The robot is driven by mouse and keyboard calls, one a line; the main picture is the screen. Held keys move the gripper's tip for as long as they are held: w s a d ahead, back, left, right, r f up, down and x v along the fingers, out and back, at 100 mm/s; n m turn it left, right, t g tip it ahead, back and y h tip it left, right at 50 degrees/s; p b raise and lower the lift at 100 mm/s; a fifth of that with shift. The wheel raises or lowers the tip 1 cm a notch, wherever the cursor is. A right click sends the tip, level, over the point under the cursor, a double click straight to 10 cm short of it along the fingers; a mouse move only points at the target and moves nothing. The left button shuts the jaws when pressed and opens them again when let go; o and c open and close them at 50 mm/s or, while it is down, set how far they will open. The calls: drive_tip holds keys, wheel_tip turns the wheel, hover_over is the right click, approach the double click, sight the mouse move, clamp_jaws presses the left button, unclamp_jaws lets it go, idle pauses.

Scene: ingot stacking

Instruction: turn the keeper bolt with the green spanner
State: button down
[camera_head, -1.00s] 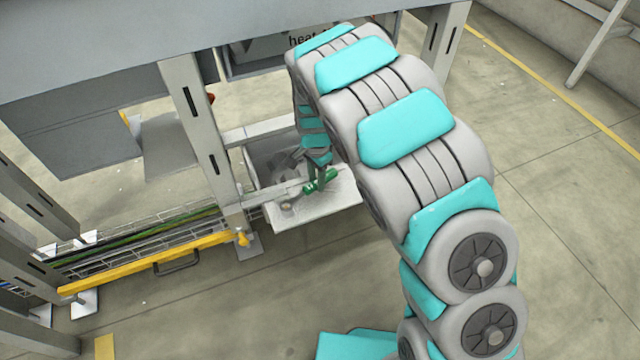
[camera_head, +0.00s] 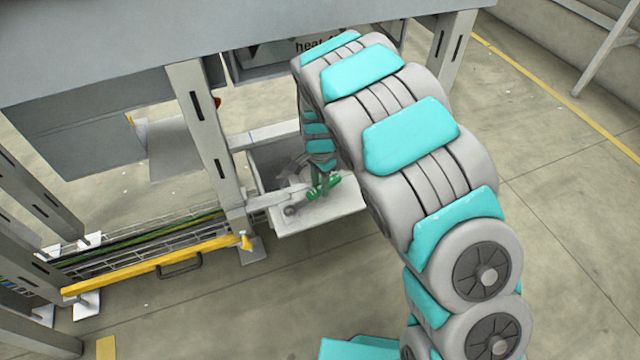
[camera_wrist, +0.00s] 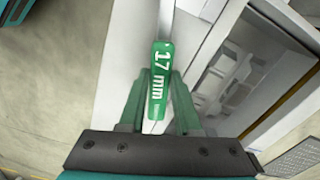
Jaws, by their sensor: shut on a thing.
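The green spanner (camera_head: 334,182), marked "17 mm", is held between the two green fingers of my gripper (camera_wrist: 160,102). In the wrist view the spanner's handle (camera_wrist: 160,75) runs up between the fingers. In the head view my gripper (camera_head: 318,187) is over a pale plate (camera_head: 335,211) beside a rack post. A small round grey piece on that plate, apparently the keeper bolt (camera_head: 291,210), sits left of the spanner's green handle. The spanner's working end is too small to make out, so I cannot tell whether it is around the bolt.
A grey post (camera_head: 203,135) stands left of the plate, and an open grey bin (camera_head: 262,170) is behind it. A wire tray with a yellow front bar (camera_head: 165,260) lies to the left. A large grey housing (camera_head: 130,60) overhangs above. The floor in front is clear.

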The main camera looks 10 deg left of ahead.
drive_tip(key=shift+f, duration=0.65)
drive_tip(key=c, duration=1.2)
unclamp_jaws()
clamp_jaws()
drive_tip(key=shift+s, duration=0.1)
drive_tip(key=shift+s+d+m, duration=0.4)
drive_tip(key=shift+d+m, duration=0.05)
drive_tip(key=shift+m, duration=0.35)
drive_tip(key=shift+w+a+n, duration=0.25)
drive_tip(key=shift+n, duration=0.15)
